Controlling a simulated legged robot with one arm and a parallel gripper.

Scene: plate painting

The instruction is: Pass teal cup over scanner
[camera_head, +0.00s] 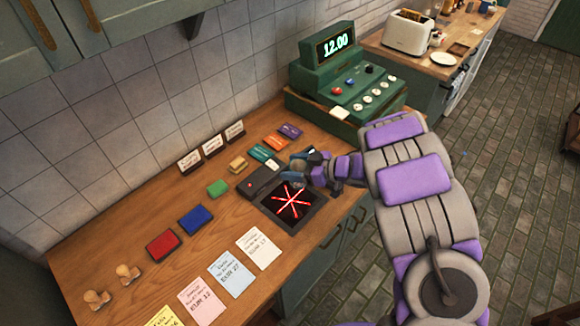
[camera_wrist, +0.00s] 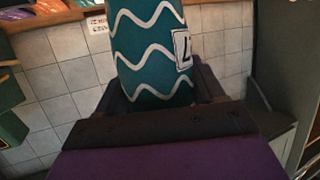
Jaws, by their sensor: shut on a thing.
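The teal cup (camera_wrist: 143,50) fills the upper middle of the wrist view. It has white wavy lines and a small white label with a dark mark on its right side. My gripper (camera_wrist: 158,92) is shut on it, with a dark finger on each side. In the head view my gripper (camera_head: 303,172) is above the counter, just behind the scanner (camera_head: 316,214). The scanner is a dark square plate in the counter with glowing red crossed lines. The cup cannot be clearly made out there, as my gripper and arm hide most of it.
A green cash register (camera_head: 322,80) showing 12.00 stands behind. A dark card terminal (camera_head: 262,180) sits left of the scanner. Coloured notes (camera_head: 232,272), ink pads (camera_head: 163,245) and wooden stamps (camera_head: 128,272) lie farther left. A toaster (camera_head: 408,32) stands on the far counter.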

